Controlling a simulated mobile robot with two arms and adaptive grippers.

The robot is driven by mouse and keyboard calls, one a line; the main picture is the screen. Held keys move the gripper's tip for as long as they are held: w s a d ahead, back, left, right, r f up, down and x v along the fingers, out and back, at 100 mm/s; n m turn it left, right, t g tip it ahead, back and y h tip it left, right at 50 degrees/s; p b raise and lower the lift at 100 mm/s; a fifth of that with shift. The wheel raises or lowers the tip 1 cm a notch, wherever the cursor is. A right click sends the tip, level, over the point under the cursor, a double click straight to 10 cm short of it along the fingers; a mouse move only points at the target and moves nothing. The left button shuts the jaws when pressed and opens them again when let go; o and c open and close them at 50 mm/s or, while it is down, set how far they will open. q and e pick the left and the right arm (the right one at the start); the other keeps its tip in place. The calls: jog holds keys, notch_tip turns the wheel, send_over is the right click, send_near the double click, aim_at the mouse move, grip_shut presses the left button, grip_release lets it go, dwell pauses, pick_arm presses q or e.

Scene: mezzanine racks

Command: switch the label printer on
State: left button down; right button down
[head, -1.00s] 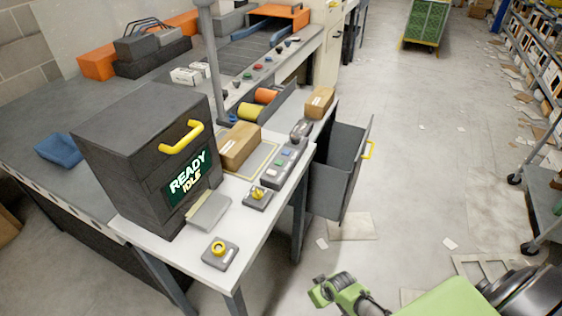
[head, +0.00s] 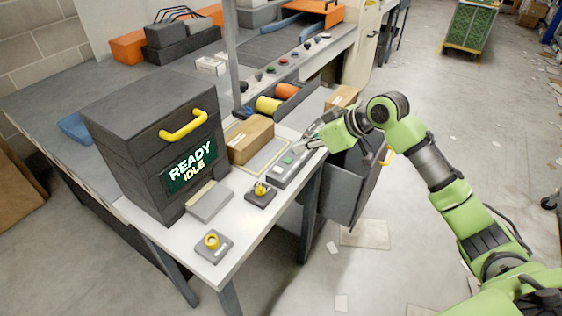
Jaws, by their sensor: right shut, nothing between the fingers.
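The label printer (head: 122,127) is a dark grey box with a yellow handle, standing on the white bench. Its screen (head: 190,167) reads "READY IDLE". A grey button box (head: 277,178) with a green button (head: 288,159) lies along the bench's right edge. Two small grey units stand nearer: one with a yellow knob (head: 261,190), one with a yellow ring button (head: 212,241). My right gripper (head: 308,140) is shut and empty, with its fingertips at the far end of the button box. Whether they touch it I cannot tell. My left gripper is out of view.
A cardboard box (head: 249,140) sits on the bench behind the button box. A grey bin (head: 345,200) hangs beside the bench under my right arm. A pole (head: 230,60) rises behind the printer. The floor to the right is mostly clear.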

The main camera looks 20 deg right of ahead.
jog(key=shift+d+r, duration=0.35)
jog(key=shift+r, duration=0.35)
jog(key=shift+w+a, duration=0.15)
jog(key=p, duration=0.3)
send_over(280, 169)
notch_tip(280, 169, down, 7)
jog(key=shift+f, duration=0.1)
notch_tip(280, 169, down, 2)
jog(key=shift+f, duration=0.9)
